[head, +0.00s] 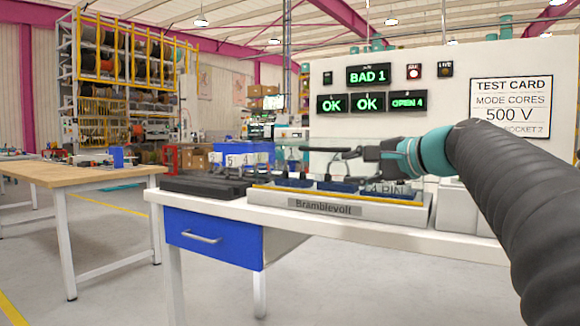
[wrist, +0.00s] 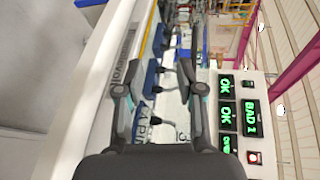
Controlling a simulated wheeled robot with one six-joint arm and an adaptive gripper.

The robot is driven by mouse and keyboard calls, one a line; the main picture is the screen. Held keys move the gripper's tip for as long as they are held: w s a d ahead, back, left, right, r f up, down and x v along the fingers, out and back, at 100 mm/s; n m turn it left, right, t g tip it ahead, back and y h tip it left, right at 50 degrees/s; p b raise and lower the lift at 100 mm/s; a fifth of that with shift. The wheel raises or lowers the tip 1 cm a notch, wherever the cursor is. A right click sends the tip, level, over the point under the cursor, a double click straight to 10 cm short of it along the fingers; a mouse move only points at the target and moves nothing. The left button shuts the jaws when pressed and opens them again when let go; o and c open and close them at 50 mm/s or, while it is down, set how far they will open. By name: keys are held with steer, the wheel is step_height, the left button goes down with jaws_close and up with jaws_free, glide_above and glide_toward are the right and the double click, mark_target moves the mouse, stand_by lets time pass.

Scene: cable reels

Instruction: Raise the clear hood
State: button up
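The tester (head: 322,206), a pale bench unit labelled Bramblevolt, has a yellow strip and dark blue sockets on its deck. The clear hood (head: 318,168) shows only as a faint see-through pane above the deck; its edges are hard to make out, and I cannot tell its exact angle. My gripper (head: 318,156) reaches in from the right at hood height, above the sockets. In the wrist view its two fingers (wrist: 153,78) stand apart with a gap between them. The deck and a blue socket (wrist: 152,75) show through that gap. I cannot tell whether a finger touches the hood.
A white panel (head: 440,75) with lit signs and a test card stands behind the tester. A blue numbered box (head: 242,157) and a black grooved block (head: 205,187) lie left on the white bench (head: 290,220). A wooden table (head: 70,174) stands farther left, with open floor between.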

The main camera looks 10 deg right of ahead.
mark_target(323, 149)
step_height(323, 149, up, 4)
steer(key=w+d+m+t+y, duration=0.1)
steer(key=w+d+t, duration=0.1)
steer(key=d, duration=0.1)
steer(key=x, duration=1.3)
steer(key=shift+w+a+f, duration=0.15)
steer(key=shift+a+f, duration=0.25)
jaws_close()
